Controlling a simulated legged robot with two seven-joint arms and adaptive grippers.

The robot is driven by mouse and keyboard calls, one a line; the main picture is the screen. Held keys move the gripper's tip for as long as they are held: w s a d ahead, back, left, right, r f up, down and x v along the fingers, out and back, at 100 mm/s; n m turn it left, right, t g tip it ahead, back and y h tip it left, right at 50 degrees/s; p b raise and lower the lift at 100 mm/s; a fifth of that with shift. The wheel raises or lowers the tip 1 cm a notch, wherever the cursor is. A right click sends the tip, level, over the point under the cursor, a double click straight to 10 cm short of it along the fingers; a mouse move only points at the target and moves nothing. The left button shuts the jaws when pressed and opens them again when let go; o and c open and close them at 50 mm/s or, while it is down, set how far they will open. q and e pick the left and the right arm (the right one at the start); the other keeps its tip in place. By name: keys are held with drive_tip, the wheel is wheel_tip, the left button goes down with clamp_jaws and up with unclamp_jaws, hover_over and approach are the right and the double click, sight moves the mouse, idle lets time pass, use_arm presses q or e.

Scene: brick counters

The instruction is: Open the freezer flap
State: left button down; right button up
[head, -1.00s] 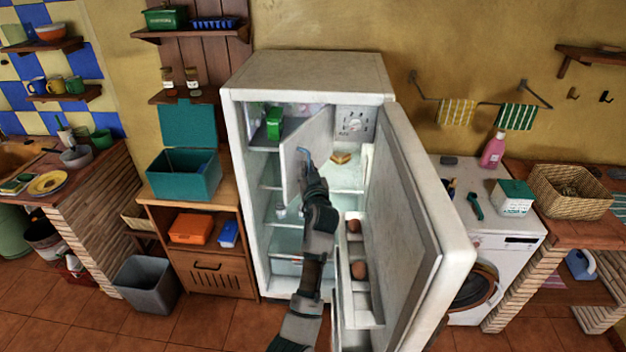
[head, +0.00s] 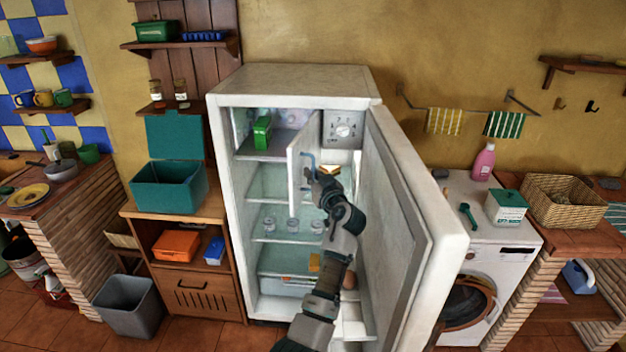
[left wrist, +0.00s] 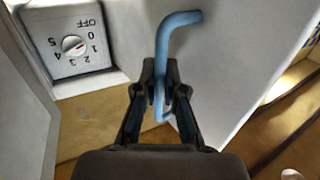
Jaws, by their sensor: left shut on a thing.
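The freezer flap (head: 302,162) is a white panel in the upper part of the open fridge (head: 228,180). It stands swung outward, with the freezer space and a green box (head: 262,132) showing to its left. A blue hooked handle (head: 308,160) is on the flap; it is large in the left wrist view (left wrist: 165,50). My left gripper (left wrist: 160,88) is shut on the handle, its fingers on either side of the bar. In the head view the left gripper (head: 318,178) hides part of the flap's lower right. My right gripper is not in view.
The fridge door (head: 415,210) stands wide open to the right of my arm. A dial box (head: 342,130) sits beside the flap. Jars (head: 292,225) stand on a lower shelf. A cabinet (head: 205,285) and a grey bin (head: 135,305) are left of the fridge.

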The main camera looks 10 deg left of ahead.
use_arm(q)
drive_tip(key=shift+d+f, duration=0.25)
drive_tip(key=shift+w+d+r, duration=0.1)
drive_tip(key=shift+w+d, duration=0.05)
drive_tip(key=shift+d, duration=0.45)
drive_tip(key=shift+w+d, duration=0.1)
drive_tip(key=shift+d, duration=0.45)
drive_tip(key=c, duration=1.4)
unclamp_jaws()
drive_tip(key=shift+a, duration=0.15)
drive_tip(key=shift+o, duration=0.7)
drive_tip(key=shift+a, duration=0.3)
drive_tip(key=a+v, duration=0.1)
drive_tip(key=v, duration=0.5)
drive_tip(key=shift+s, duration=0.65)
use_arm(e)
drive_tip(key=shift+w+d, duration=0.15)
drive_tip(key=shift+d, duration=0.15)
use_arm(q)
drive_tip(key=shift+d, duration=0.15)
